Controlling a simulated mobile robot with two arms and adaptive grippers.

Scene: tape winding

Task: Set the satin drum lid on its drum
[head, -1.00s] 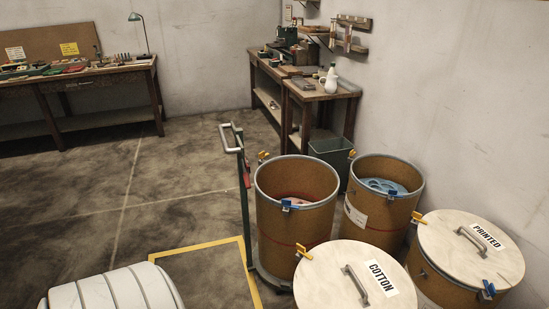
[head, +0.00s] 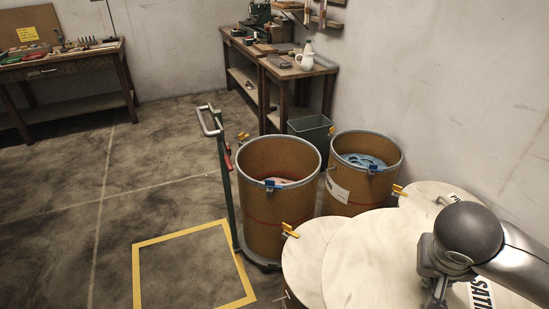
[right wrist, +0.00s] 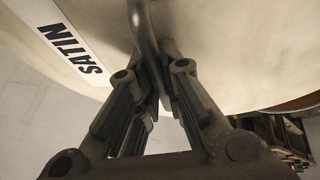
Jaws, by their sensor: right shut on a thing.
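My right gripper (head: 436,297) is shut on the metal handle (right wrist: 145,32) of the satin drum lid (head: 372,262), a pale round lid with a "SATIN" label (right wrist: 78,48). In the head view the lid is at the lower right, held in front of the covered drums. Two open fibre drums stand in the middle: one has a red band and pinkish contents (head: 265,215), the other has blue contents and a white label (head: 350,190). I cannot read which one is for satin. My left gripper is not in view.
The cotton drum's lid (head: 302,250) and the printed drum's lid (head: 425,190) are partly hidden by the held lid. A green-posted trolley with a metal handle (head: 222,165) stands left of the red-banded drum. A yellow floor square (head: 190,233) is empty. A green bin (head: 310,130) stands behind.

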